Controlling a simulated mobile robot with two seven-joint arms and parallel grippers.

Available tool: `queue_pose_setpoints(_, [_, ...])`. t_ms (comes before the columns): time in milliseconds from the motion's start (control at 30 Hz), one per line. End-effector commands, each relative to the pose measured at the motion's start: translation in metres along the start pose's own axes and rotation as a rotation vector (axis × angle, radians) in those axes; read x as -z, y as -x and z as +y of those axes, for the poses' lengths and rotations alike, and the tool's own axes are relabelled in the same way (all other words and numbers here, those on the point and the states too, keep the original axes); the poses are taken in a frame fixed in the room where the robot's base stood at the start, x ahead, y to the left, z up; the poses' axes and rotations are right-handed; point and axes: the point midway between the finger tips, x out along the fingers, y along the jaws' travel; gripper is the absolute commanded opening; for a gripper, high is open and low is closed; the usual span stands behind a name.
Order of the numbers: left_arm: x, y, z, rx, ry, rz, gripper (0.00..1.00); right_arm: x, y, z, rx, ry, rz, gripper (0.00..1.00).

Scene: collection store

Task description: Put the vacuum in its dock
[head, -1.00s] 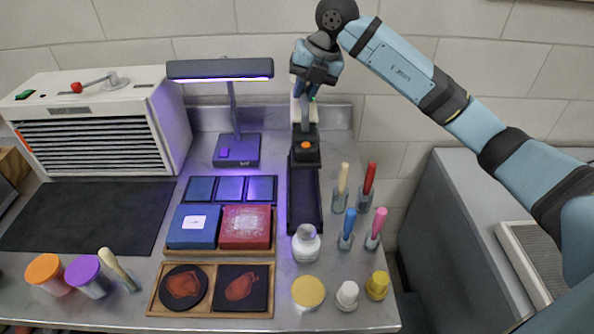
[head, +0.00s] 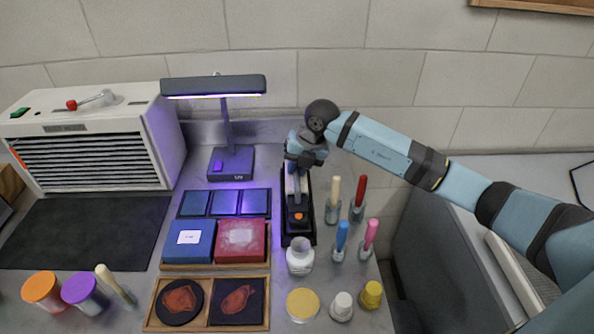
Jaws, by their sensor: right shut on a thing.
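The dock (head: 287,238) is a long narrow black tray running front to back. I cannot tell whether the vacuum rests on the dock's floor. My left gripper is not in view.
The black mat (head: 80,232) is clear.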

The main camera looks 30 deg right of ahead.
Motion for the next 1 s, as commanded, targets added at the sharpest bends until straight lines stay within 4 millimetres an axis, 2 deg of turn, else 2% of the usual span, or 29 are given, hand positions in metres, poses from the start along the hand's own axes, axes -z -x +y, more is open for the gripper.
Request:
queue_pose_setpoints(133, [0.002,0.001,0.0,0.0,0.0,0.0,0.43,0.002,-0.015,-0.005,-0.002,0.0,0.0,0.0])
queue_pose_setpoints(433, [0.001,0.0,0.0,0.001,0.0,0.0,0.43,0.002,-0.018,-0.006,-0.002,0.0,-0.001,0.0])
queue_pose_setpoints(467, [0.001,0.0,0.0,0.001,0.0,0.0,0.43,0.002,-0.018,-0.006,0.0,0.0,0.0,0.21])
queue_pose_setpoints(500, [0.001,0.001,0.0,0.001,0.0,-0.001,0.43,0.002,-0.018,-0.006,0.0,0.0,0.0,0.3])
queue_pose_setpoints(567, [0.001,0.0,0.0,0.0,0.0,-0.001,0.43,0.002,-0.018,-0.006,0.0,0.0,0.0,0.42])
queue_pose_setpoints(833, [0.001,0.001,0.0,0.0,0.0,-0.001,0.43,0.002,-0.017,-0.006,-0.001,0.0,0.0,0.42])
queue_pose_setpoints(1000, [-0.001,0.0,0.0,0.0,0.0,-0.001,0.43,0.001,-0.002,-0.006,-0.002,0.0,-0.002,0.42])
